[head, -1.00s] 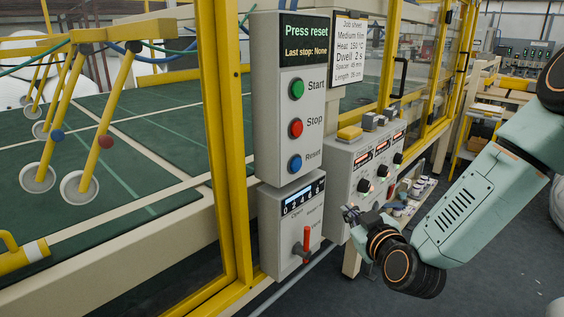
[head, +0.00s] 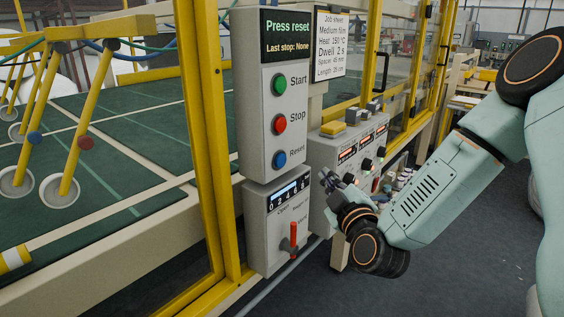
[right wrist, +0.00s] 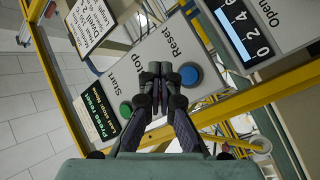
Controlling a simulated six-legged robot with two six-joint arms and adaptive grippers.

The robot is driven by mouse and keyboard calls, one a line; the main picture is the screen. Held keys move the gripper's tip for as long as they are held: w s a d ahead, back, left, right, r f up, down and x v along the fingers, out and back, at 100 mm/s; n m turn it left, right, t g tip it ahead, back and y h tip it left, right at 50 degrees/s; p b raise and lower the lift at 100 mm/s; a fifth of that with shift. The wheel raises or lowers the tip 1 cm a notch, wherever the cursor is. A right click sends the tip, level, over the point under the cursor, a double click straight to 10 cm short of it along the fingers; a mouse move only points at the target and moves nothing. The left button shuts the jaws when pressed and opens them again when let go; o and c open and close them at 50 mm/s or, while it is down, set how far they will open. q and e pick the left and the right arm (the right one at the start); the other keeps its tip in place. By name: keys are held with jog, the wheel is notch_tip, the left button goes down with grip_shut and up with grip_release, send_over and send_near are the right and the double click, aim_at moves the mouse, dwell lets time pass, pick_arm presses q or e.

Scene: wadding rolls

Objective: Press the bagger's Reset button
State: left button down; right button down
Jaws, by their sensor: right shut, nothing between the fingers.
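The bagger's grey control box (head: 291,112) carries a green Start button (head: 279,85), a red Stop button (head: 280,124) and a blue Reset button (head: 280,159), top to bottom. Its screen (head: 287,36) reads "Press reset" and "Last stop: None". My right gripper (head: 328,180) is shut and empty, to the right of the blue button and a little lower in the head view. In the right wrist view the closed fingertips (right wrist: 154,72) appear beside the blue Reset button (right wrist: 191,75) and hide the red Stop button. I see no contact. My left gripper is not in view.
Below the box is a gauge panel (head: 277,225) with a red lever (head: 293,238). A second grey panel (head: 325,152) with knobs and red displays stands just behind my right gripper. A yellow frame post (head: 215,150) stands left of the box. A job sheet (head: 330,45) hangs at upper right.

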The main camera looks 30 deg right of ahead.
aim_at(286, 158)
jog(key=shift+a, duration=0.1)
jog(key=w+a+b, duration=0.3)
jog(key=w+b, duration=0.3)
jog(key=w, duration=0.2)
jog(key=shift+w+a, duration=0.15)
jog(key=shift+a, duration=0.1)
jog(key=shift+w, duration=0.1)
dwell(1.4)
jog(key=shift+w+a, duration=0.15)
jog(key=shift+w, duration=0.15)
jog(key=shift+w+a, duration=0.15)
jog(key=shift+w, duration=0.25)
dwell(1.1)
jog(key=shift+s+r, duration=0.1)
jog(key=shift+s+d+p, duration=0.3)
jog(key=shift+s+p, duration=0.1)
jog(key=shift+s, duration=0.35)
